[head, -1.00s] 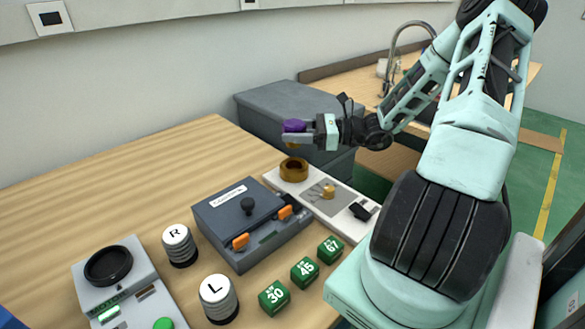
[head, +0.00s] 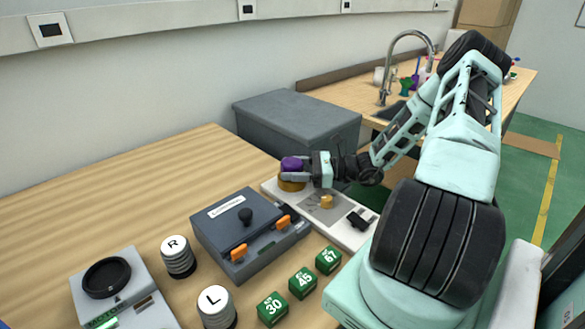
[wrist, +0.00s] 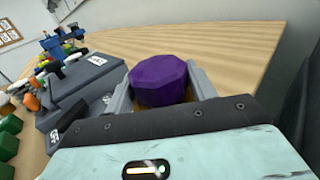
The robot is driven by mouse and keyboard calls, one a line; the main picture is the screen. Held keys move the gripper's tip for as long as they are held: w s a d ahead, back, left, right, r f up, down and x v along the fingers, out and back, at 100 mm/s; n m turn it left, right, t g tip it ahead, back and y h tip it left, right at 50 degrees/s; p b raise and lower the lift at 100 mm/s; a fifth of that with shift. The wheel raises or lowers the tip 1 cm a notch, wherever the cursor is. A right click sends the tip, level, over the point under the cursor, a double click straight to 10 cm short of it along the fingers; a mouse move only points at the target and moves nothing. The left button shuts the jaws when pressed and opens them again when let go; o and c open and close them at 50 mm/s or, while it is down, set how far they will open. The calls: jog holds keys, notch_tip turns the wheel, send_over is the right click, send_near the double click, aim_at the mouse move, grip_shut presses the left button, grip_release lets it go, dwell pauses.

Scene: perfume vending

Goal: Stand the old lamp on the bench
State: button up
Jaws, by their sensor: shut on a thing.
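My gripper (head: 296,171) is shut on a purple faceted thing (head: 290,163), which I take to be the old lamp. In the wrist view the same purple thing (wrist: 159,80) sits between the two grey fingers, its flat top facing up. In the head view it is right above the brass ring (head: 291,185) at the far end of the white plate (head: 335,232). The fingers and the purple thing hide most of the ring's opening. I cannot tell whether the purple thing touches the ring or is inside it.
A dark grey box device (head: 222,240) with orange latches stands left of the plate. Green numbered cubes (head: 302,284), weights marked R (head: 178,257) and L (head: 216,308) and a grey scale (head: 134,302) are nearer. A large grey bin (head: 300,115) is behind. The bench's left is bare.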

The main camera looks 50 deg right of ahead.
jog(key=shift+f, duration=0.15)
jog(key=o, duration=1)
jog(key=shift+f+b, duration=0.15)
jog(key=shift+b, duration=0.45)
